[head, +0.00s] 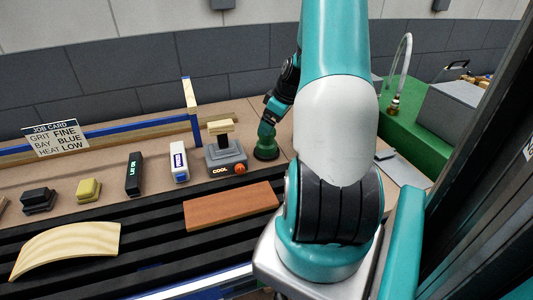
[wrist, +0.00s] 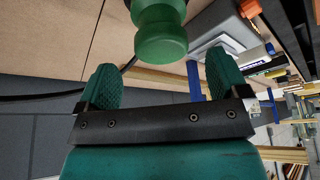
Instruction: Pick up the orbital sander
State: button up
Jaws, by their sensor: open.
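The orbital sander (head: 266,150), with a green rounded top and a dark round base, stands on the bench right of the grey COOL unit. In the wrist view its green knob (wrist: 160,38) is at the top edge, between and just beyond the fingertips; the rest of it is cut off. My gripper (wrist: 163,72) is open, with its two green ribbed fingers apart and nothing between the pads. In the head view my gripper (head: 270,112) is right above the sander, partly merged with it, so contact is hard to tell.
The grey COOL unit (head: 225,158) with a wooden block stands close left of the sander. A white bottle-like item (head: 179,162), a black box (head: 134,174) and a yellow block (head: 88,190) are further left. A brown board (head: 231,206) lies in front. A blue-edged rail (head: 110,137) runs behind.

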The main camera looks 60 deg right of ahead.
aim_at(267, 142)
jog(key=b+x, duration=0.3)
jog(key=x, duration=0.3)
jog(key=shift+w+a+f+b, duration=0.1)
jog(key=shift+f+b, duration=0.15)
jog(key=shift+b, duration=0.05)
jog(key=shift+r, duration=0.1)
jog(key=shift+c, duration=0.4)
jog(key=c, duration=1.4)
